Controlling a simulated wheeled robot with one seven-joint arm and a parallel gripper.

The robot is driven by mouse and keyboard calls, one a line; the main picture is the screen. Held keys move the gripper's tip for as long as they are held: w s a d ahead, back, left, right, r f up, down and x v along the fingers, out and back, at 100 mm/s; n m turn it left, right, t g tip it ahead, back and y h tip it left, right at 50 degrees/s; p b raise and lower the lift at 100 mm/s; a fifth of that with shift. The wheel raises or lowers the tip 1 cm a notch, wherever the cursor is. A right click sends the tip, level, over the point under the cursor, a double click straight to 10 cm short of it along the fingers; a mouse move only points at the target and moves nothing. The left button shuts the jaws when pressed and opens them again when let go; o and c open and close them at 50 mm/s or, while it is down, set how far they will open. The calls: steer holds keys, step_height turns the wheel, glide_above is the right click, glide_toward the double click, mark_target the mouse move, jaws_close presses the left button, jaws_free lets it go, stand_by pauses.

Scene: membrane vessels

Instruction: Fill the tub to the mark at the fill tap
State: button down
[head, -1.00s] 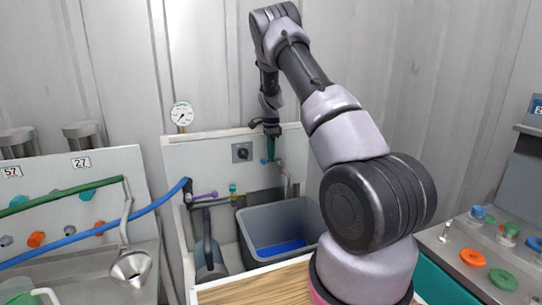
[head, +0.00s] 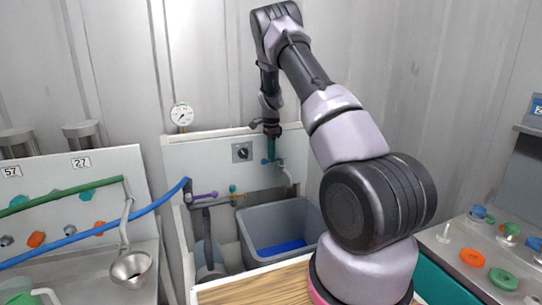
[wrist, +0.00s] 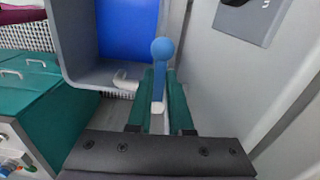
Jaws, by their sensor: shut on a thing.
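The grey tub (head: 257,224) stands in the sink bay below the tap, with a flat blue area (head: 280,247) low inside it. Its wall (wrist: 72,40) and blue inside also show at the upper left in the wrist view. The fill tap has a blue lever with a round knob (wrist: 163,48) and a pale curved spout (head: 287,176). My gripper (wrist: 162,82) is shut on the blue lever, a green finger on each side; in the head view it (head: 271,155) is at the tap above the tub. I cannot make out the fill mark.
Left of the tub are a purple-handled valve (head: 205,195) and a blue hose (head: 110,226). A wooden top (head: 250,285) is in front.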

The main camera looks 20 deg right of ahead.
steer(key=shift+s+d+n, duration=0.25)
steer(key=shift+s+n, duration=0.3)
steer(key=shift+n, duration=0.75)
steer(key=shift+s+d+n, duration=0.25)
steer(key=shift+s+n, duration=0.3)
steer(key=shift+n, duration=0.75)
steer(key=shift+s+d+n, duration=0.25)
steer(key=shift+s+n, duration=0.3)
steer(key=shift+n, duration=0.75)
steer(key=c, duration=0.8)
jaws_free()
step_height(320, 180, up, 11)
steer(key=shift+f, duration=0.1)
